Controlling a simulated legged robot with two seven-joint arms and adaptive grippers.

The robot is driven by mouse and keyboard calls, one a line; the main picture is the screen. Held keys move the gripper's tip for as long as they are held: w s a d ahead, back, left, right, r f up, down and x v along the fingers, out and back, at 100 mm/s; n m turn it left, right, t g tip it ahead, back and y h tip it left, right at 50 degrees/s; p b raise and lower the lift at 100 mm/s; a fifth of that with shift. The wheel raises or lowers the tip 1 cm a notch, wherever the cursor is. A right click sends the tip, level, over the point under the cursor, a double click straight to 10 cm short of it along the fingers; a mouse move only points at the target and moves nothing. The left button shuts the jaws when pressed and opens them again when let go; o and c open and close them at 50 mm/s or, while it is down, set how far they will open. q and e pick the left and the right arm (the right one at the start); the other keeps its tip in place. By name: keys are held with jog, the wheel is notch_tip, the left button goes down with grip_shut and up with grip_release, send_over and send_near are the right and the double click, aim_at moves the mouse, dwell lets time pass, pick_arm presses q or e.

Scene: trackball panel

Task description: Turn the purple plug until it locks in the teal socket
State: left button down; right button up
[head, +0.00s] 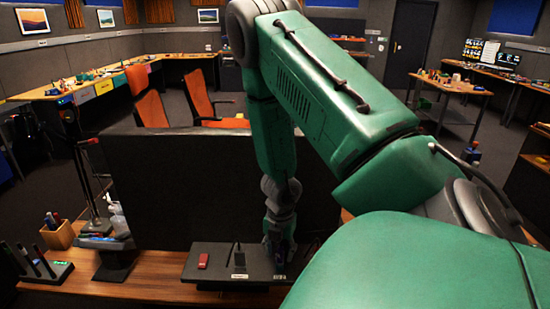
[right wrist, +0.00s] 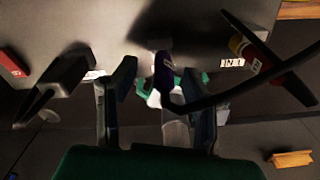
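The purple plug (right wrist: 163,72) stands at the panel between the fingers of my right gripper (right wrist: 160,80) in the right wrist view. A dark cable bends from it to the right. Teal parts (right wrist: 144,85), likely the teal socket, show beside and behind the plug, partly covered by the fingers. My right gripper is open, with a finger on each side of the plug and gaps visible. In the head view my right gripper (head: 279,255) reaches down to the right part of the dark panel (head: 218,274) and hides the plug. My left gripper is not in view.
A red block (head: 203,260) and a black part (head: 239,257) sit on the panel left of my gripper. A black screen (head: 190,190) stands behind. A pen holder (head: 58,235) and marker rack (head: 40,270) stand left. Bare wooden desk (head: 155,272) lies left of the panel.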

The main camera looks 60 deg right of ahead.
aim_at(279, 247)
jog(key=shift+w+d+r, duration=0.1)
jog(key=shift+d+r, duration=0.4)
jog(key=shift+d, duration=0.15)
notch_tip(279, 247, up, 11)
jog(key=a, duration=0.1)
jog(key=shift+a, duration=0.1)
